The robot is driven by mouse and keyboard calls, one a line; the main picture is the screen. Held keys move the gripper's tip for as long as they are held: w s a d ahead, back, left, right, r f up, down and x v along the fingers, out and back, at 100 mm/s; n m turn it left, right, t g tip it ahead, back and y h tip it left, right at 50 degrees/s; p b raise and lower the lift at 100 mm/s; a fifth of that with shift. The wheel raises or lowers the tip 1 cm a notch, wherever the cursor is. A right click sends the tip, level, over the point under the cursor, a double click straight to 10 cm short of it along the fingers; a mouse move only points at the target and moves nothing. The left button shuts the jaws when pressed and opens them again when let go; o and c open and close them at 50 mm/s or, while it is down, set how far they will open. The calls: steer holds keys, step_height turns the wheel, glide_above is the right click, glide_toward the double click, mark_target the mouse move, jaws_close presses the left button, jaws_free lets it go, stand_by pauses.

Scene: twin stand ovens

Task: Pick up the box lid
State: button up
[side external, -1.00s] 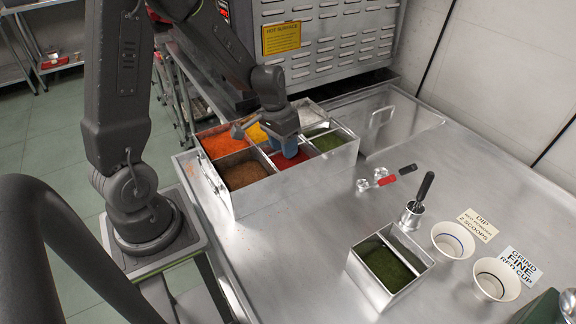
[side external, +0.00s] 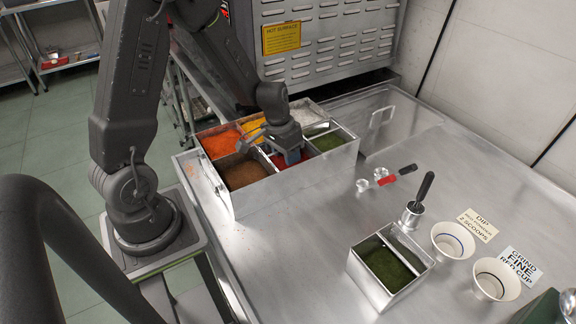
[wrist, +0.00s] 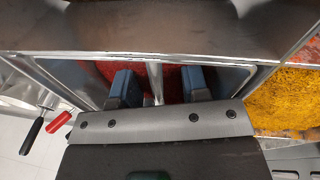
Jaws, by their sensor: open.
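The steel spice box (side external: 295,185) stands on the counter with several compartments of coloured powder. No separate lid is clearly seen on it. A flat steel panel with a bar handle (side external: 400,125) lies behind it to the right; I cannot tell if this is the lid. My gripper (side external: 290,158) is open, pointing down at the red compartment. In the wrist view my jaws (wrist: 158,88) straddle a thin metal divider (wrist: 154,76) above red powder. Contact with it cannot be told. A metal wall crosses the top of that view.
A smaller steel box of green powder (side external: 352,262) stands in front. A cup with a black-handled tool (side external: 413,212), two white bowls and signs are on the right. Red- and black-handled scoops (side external: 386,181) lie mid-counter. An oven (side external: 330,42) stands behind.

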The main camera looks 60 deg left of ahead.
steer(key=shift+c, duration=0.4)
jaws_close()
